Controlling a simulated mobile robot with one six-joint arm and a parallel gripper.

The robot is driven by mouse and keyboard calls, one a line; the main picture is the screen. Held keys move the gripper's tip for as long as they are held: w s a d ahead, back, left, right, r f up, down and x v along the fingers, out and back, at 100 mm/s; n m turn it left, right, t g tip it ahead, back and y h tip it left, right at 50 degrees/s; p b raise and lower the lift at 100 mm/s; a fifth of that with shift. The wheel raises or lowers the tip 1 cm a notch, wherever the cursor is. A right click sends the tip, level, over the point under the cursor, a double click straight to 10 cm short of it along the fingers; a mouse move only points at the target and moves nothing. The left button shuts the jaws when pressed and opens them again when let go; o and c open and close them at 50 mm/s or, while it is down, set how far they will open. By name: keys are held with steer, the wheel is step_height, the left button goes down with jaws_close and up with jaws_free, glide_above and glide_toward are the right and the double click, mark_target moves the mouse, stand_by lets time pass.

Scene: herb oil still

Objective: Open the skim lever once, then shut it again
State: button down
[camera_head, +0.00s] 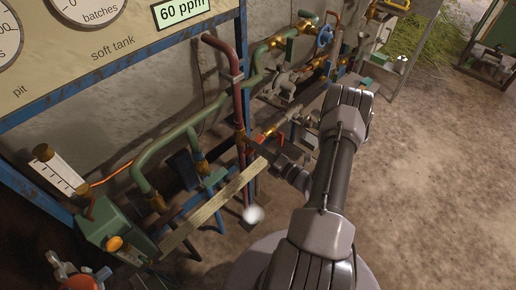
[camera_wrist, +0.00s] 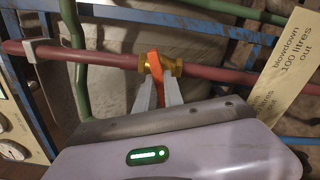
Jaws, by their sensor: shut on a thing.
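In the wrist view an orange lever (camera_wrist: 155,66) sits on a brass valve (camera_wrist: 172,66) in a dark red pipe (camera_wrist: 215,74). The lever stands roughly crosswise to the pipe. My gripper (camera_wrist: 158,92) is shut on the lever, one grey finger on each side, hiding its lower end. No label reading "skim" shows at this lever. In the head view the red pipe (camera_head: 236,98) runs down in front of the wall, and my gripper (camera_head: 249,139) is at the brass valve (camera_head: 240,134). The held lever is hard to make out there.
A sign reading "Blowdown 100 litres out" (camera_wrist: 285,62) stands close on the right in the wrist view. Green pipes (camera_head: 180,130) and another valve's red-orange lever (camera_head: 281,139) are near my gripper. The floor (camera_head: 430,150) at right is clear.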

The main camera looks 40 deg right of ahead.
steer(key=n+b, duration=0.1)
steer(key=n, duration=0.5)
steer(key=shift+n, duration=0.4)
stand_by(0.4)
steer(key=c, duration=1.5)
jaws_free()
steer(key=shift+o, duration=0.2)
steer(key=s+d+p, duration=0.1)
steer(key=s+p, duration=0.2)
steer(key=s, duration=1.4)
steer(key=shift+s+d+p, duration=0.15)
steer(key=shift+s+p, duration=0.05)
steer(key=shift+p, duration=0.15)
